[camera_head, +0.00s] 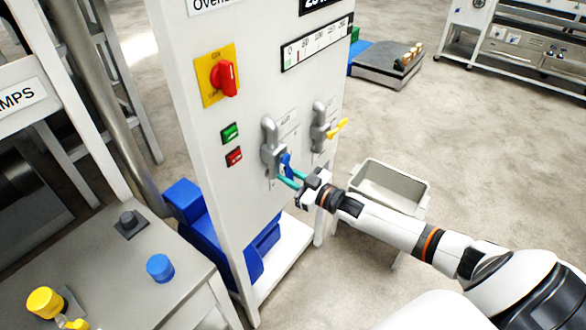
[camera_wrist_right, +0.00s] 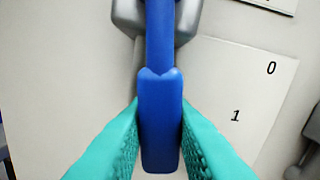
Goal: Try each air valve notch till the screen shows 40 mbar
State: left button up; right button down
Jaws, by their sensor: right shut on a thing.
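The air valve with a blue lever (camera_head: 286,165) is on the front of the white cabinet, its grey body (camera_head: 269,140) above the lever. My right gripper (camera_head: 290,179) is at this lever. In the right wrist view the blue lever (camera_wrist_right: 161,120) hangs straight down between the teal fingers (camera_wrist_right: 160,150), which are shut on it. A plate (camera_wrist_right: 240,90) beside it shows the marks 0 and 1. The screen (camera_head: 321,3) at the cabinet's top is cut off by the frame edge, and its reading cannot be told. My left gripper is not in view.
A second valve with a yellow lever (camera_head: 337,128) is right of the blue one. A red rotary switch (camera_head: 224,78), a green button (camera_head: 230,133) and a red button (camera_head: 234,157) are on the cabinet. A grey bin (camera_head: 415,199) stands behind my right forearm.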

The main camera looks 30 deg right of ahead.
jog(key=shift+s+a+f+m, duration=0.1)
jog(key=shift+s+a+m, duration=0.2)
jog(key=shift+a+m, duration=0.6)
jog(key=shift+d+m+p, duration=0.15)
jog(key=shift+m+p, duration=0.15)
jog(key=c, duration=1.3)
grip_release()
jog(key=shift+o, duration=0.2)
jog(key=shift+s, duration=0.1)
jog(key=b+v, duration=0.2)
jog(key=v, duration=1)
